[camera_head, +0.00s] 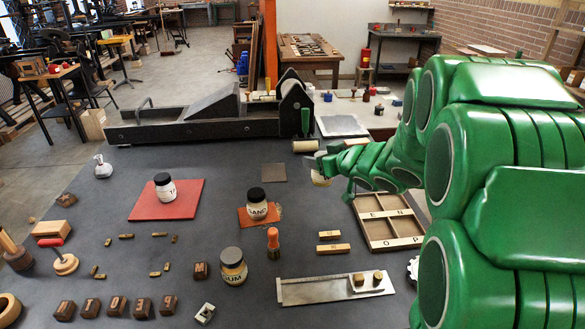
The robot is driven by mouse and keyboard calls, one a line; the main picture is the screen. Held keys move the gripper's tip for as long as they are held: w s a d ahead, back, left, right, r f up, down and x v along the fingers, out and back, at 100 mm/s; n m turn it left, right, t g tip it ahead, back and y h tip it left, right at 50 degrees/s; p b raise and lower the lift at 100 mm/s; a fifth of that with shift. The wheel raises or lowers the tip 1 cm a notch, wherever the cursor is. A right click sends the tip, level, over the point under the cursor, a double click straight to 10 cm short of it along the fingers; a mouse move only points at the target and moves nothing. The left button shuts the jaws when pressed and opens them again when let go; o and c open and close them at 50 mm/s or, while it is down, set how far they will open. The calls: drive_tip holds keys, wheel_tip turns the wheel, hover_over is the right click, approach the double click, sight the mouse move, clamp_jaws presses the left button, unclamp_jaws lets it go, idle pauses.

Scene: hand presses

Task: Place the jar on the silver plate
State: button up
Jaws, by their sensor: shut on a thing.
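Several dark-lidded jars stand upright on the table: one labelled GUM (232,268), one labelled SAND (257,207) on a small orange-brown plate, and one (165,188) on a red plate. A light grey, silver-looking plate (341,126) lies at the back of the table, right of the press. My gripper (319,171) is at the end of the green arm, over the table's back right. It is shut on a small cream-coloured thing (320,181), mostly hidden; I cannot tell what it is.
A dark press (200,125) runs along the back. A wooden letter tray (388,220) lies under my arm. A metal composing stick (325,289), a brush (273,242) and wooden blocks (118,306) lie in front. A dark square plate (273,172) lies bare mid-table.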

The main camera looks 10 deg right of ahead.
drive_tip(key=w+a+r+n+y, duration=0.1)
drive_tip(key=w+r, duration=0.1)
drive_tip(key=w, duration=0.2)
drive_tip(key=n+g+y, duration=0.4)
drive_tip(key=n+g, duration=0.1)
hover_over(269, 171)
drive_tip(key=shift+d+f, duration=0.1)
drive_tip(key=shift+f, duration=7.25)
drive_tip(key=shift+f, duration=0.15)
drive_tip(key=o, duration=1.5)
drive_tip(key=shift+c, duration=0.2)
